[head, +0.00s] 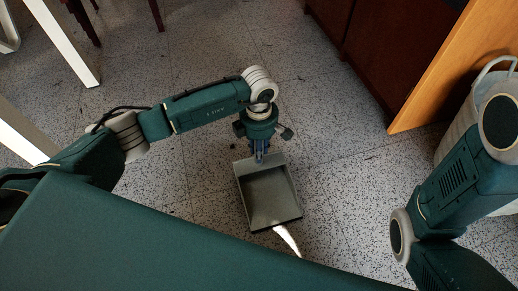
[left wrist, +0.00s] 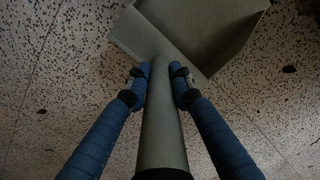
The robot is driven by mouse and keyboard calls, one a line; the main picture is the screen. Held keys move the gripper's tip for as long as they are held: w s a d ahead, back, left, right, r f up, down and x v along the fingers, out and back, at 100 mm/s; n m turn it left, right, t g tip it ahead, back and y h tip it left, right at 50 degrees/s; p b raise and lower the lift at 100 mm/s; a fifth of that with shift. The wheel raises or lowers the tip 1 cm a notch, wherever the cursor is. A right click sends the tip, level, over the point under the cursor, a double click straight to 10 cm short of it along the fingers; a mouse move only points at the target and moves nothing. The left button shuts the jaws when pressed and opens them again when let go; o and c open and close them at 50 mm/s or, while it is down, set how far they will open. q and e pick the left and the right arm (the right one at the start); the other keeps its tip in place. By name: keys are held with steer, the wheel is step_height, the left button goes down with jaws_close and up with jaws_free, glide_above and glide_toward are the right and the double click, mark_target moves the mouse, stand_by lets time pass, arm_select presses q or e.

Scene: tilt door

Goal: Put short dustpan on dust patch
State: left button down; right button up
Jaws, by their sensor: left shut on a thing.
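The short dustpan (head: 269,196) is a grey-green open tray with a short handle. In the head view it is at the centre, with its open lip toward the bottom of the picture. My left gripper (head: 260,153) is shut on its handle at the tray's upper side. In the left wrist view the two blue fingers (left wrist: 159,84) flank the dustpan handle (left wrist: 160,125), and the tray is beyond. I cannot clearly make out a dust patch on the speckled floor. My right arm shows at the right, but its gripper is out of view.
A bright white streak (head: 287,239) shows on the floor just below the dustpan's lip. Dark cabinets (head: 385,50) and a wooden panel (head: 440,70) stand at the upper right, near a pale basket (head: 462,115). White table legs (head: 65,42) are at the left. Floor around the dustpan is mostly open.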

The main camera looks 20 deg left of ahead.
arm_select(q)
steer(key=shift+f, duration=0.25)
steer(key=c, duration=1.1)
jaws_free()
step_height(320, 180, up, 11)
steer(key=shift+w+r, duration=0.1)
steer(key=shift+r, duration=0.4)
